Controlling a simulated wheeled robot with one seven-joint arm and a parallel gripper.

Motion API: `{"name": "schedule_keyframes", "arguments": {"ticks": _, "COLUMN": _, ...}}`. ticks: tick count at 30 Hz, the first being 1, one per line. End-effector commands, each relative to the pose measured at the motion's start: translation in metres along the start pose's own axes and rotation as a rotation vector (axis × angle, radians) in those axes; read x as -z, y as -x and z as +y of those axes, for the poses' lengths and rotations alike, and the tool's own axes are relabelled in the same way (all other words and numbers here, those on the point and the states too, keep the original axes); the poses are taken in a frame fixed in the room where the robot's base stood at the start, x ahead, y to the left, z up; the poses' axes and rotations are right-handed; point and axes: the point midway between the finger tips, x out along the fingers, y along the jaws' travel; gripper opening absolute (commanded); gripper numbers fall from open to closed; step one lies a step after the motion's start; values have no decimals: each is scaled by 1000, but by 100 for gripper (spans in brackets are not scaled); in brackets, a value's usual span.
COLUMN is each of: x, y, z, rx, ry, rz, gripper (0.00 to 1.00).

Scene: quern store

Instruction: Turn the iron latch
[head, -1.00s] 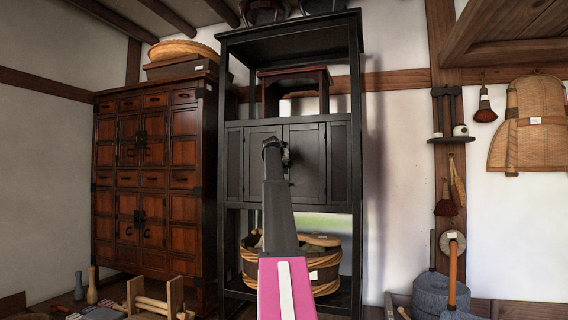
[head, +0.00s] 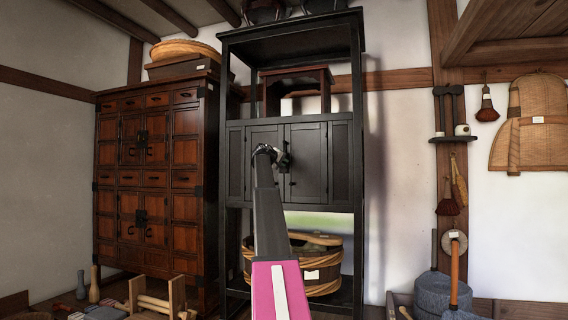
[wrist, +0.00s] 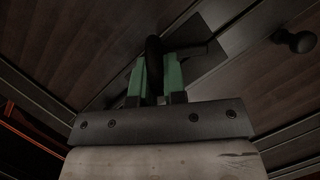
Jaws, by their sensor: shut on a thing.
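The iron latch (wrist: 154,52) is a dark, rounded piece against the dark brown door front in the wrist view. My gripper (wrist: 155,78) has green fingers, one on each side of the latch, shut on it. In the head view my gripper (head: 284,157) is at the middle of the black cabinet's paired doors (head: 307,165), near their seam. There the latch is small and largely hidden by my gripper. The doors look closed. In the wrist view the door front runs at a slant, and a dark flat piece extends right of the latch.
A round dark knob (wrist: 295,42) sticks out to the right in the wrist view. Below the doors, a wooden tub (head: 322,270) stands on the cabinet's open lower shelf. A brown chest (head: 155,185) stands left. A grey stone quern (head: 441,293) is at lower right.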

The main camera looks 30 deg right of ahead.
Motion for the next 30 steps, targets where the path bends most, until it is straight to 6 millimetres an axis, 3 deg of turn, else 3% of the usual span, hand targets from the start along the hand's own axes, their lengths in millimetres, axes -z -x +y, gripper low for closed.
{"name": "schedule_keyframes", "arguments": {"ticks": 15, "x": -1, "y": 0, "z": -6, "rx": -163, "ry": 393, "rz": 0, "gripper": 0}}
{"name": "schedule_keyframes", "arguments": {"ticks": 30, "x": -2, "y": -1, "z": -8, "rx": -220, "ry": 531, "rz": 1, "gripper": 0}}
